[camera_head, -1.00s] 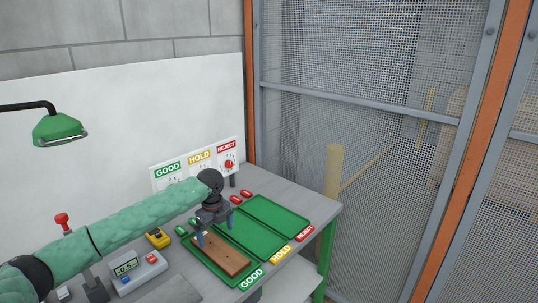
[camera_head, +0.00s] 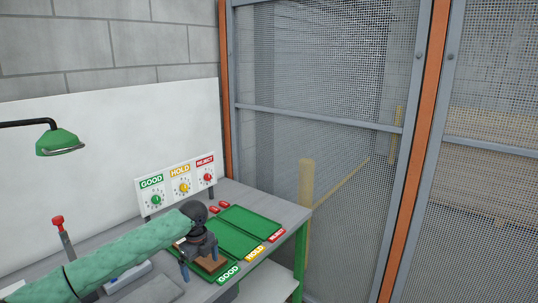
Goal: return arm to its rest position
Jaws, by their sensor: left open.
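My left arm comes in from the lower left, and its gripper (camera_head: 198,262) is open over the GOOD side of the bench. The brown wooden board (camera_head: 212,265) lies in the green GOOD tray (camera_head: 221,279), partly hidden behind the gripper. I cannot tell whether the fingers touch the board. The GOOD label (camera_head: 228,273) is at the tray's front end. My right gripper is not in view.
The empty green HOLD tray (camera_head: 236,241) and REJECT tray (camera_head: 254,224) lie to the right. A dial panel (camera_head: 178,185) stands behind. A red-knobbed lever (camera_head: 60,228) and green lamp (camera_head: 58,142) are at left. A mesh fence (camera_head: 310,80) stands beyond the bench.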

